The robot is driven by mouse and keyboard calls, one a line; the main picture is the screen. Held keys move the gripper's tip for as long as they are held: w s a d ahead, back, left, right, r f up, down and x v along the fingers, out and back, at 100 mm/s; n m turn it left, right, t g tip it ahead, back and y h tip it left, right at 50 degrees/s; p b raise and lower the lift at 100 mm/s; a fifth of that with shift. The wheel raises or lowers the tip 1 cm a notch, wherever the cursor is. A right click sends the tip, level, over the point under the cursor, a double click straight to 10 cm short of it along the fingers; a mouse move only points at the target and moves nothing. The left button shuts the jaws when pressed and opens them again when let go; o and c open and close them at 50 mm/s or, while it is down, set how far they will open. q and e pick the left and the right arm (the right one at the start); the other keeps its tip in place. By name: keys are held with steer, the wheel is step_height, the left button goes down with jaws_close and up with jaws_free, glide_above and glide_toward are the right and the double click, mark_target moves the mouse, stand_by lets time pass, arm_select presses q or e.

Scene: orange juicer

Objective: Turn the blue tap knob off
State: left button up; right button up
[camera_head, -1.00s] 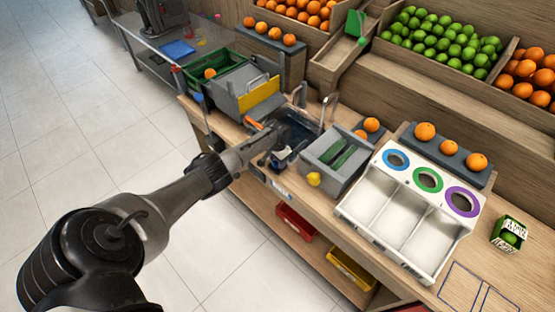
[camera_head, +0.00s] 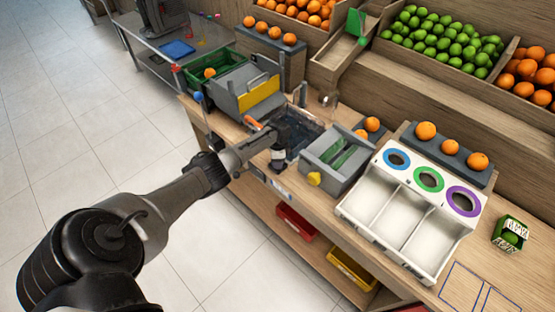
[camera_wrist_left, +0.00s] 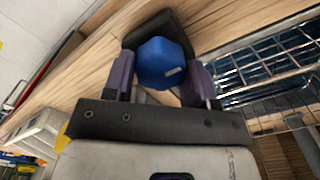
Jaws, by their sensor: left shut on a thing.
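The blue tap knob (camera_wrist_left: 160,62) is faceted and shows in the left wrist view between the two purple-padded fingers of my left gripper (camera_wrist_left: 160,78). The gripper is shut on it. In the head view, my left gripper (camera_head: 278,163) is at the front edge of the sink (camera_head: 303,128), pointing down, and the knob is hidden behind it. My right gripper is not in view.
A grey box with a yellow knob (camera_head: 314,179) stands just right of the sink. A grey bin with a yellow panel (camera_head: 259,93) stands left of it. A wire rack (camera_wrist_left: 270,80) is close by in the wrist view. The white three-bin tray (camera_head: 405,205) is further right.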

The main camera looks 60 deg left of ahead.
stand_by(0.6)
arm_select(q)
steer(key=o, duration=0.9)
steer(key=shift+r, duration=0.1)
steer(key=shift+r, duration=0.35)
step_height(320, 180, up, 13)
steer(key=shift+p, duration=0.9)
